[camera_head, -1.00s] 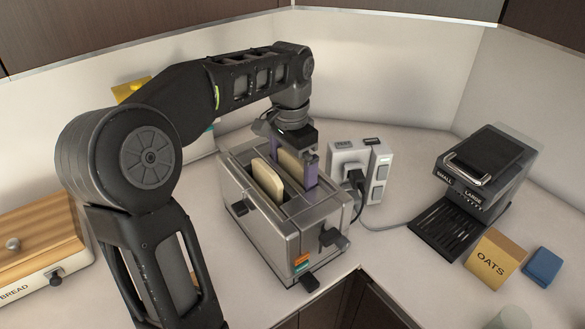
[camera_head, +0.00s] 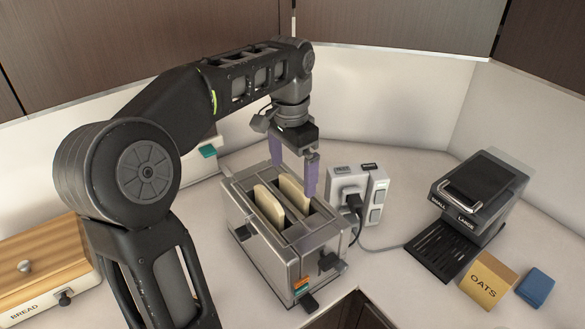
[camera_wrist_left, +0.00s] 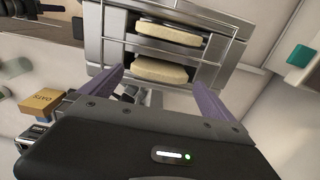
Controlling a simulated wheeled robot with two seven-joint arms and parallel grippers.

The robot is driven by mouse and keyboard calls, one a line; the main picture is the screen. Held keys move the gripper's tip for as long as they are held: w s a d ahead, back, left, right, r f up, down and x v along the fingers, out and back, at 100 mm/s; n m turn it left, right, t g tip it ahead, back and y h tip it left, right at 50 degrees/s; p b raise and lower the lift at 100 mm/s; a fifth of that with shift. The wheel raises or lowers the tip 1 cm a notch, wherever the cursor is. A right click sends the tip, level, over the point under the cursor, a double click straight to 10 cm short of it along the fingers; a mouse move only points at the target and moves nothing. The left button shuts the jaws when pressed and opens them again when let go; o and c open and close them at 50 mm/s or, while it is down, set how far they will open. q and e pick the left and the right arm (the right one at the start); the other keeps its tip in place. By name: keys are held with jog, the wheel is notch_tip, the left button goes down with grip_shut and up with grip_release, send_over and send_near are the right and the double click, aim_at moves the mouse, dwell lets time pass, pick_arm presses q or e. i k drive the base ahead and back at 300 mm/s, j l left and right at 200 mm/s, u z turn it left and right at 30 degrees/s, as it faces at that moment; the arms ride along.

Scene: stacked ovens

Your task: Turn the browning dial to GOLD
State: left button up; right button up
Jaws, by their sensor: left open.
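A silver toaster (camera_head: 283,262) stands on the counter with two slices of bread (camera_head: 268,205) in its slots. Its front end carries a dark knob (camera_head: 329,262), a lower dark lever (camera_head: 306,301) and a small orange and green label (camera_head: 301,286); I cannot read any dial marking. My left gripper (camera_head: 294,178) is open and empty above the toaster's far slot, fingers pointing down. In the left wrist view its purple fingers (camera_wrist_left: 158,84) are spread apart, with the toaster (camera_wrist_left: 92,45) and both slices (camera_wrist_left: 168,70) beyond them. My right gripper is not in view.
A power strip (camera_head: 346,180) with a black plug stands right behind the toaster. A dark dispenser (camera_head: 474,200), an oats box (camera_head: 486,280) and a blue block (camera_head: 536,288) are at right. A bread box (camera_head: 45,265) is at left.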

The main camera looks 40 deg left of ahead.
aim_at(342, 267)
jog(key=k+l, duration=0.15)
jog(key=k, duration=0.6)
jog(key=k+l, duration=0.1)
jog(key=k, duration=0.65)
